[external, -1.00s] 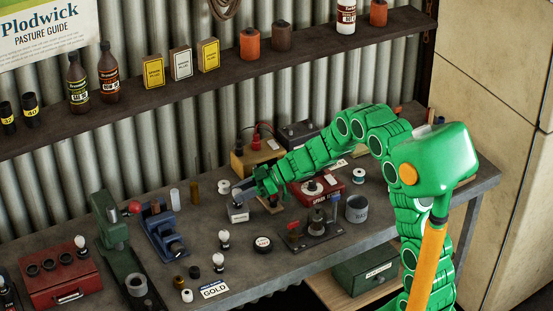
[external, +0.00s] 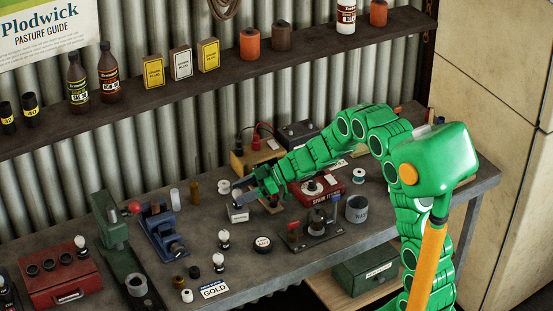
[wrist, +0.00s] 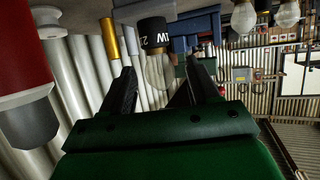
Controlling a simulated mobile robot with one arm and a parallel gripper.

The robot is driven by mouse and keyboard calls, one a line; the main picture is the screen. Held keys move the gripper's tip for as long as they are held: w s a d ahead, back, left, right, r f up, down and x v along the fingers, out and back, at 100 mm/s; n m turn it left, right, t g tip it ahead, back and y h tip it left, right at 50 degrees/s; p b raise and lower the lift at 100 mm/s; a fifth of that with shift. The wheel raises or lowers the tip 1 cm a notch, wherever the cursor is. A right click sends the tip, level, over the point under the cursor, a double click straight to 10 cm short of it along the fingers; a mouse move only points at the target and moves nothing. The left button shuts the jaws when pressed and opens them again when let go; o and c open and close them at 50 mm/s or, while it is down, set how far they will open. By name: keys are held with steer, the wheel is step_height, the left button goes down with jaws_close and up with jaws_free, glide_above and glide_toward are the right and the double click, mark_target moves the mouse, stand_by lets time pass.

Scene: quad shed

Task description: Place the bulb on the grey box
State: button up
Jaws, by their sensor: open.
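The grey box (external: 237,213) is a small block with a pale label on the bench, left of my gripper (external: 257,184). A small pale bulb (external: 237,195) appears upright on top of it, partly hard to make out at this size. In the wrist view, which looks upside down, a clear bulb (wrist: 158,72) with a black lettered base (wrist: 154,34) lies between the spread fingers of my gripper (wrist: 157,78). The fingers are open, with gaps beside the glass. The base meets a grey surface (wrist: 190,27), seemingly the box top.
More bulbs (external: 223,239) stand on the bench front near a GOLD label (external: 214,289). A blue vise-like tool (external: 163,232) is to the left. A red device (external: 320,188) and a grey cup (external: 356,209) are to the right. A battery (external: 297,134) stands behind.

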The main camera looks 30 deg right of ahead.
steer(key=v, duration=1.1)
steer(key=shift+d, duration=0.35)
steer(key=shift+r, duration=0.15)
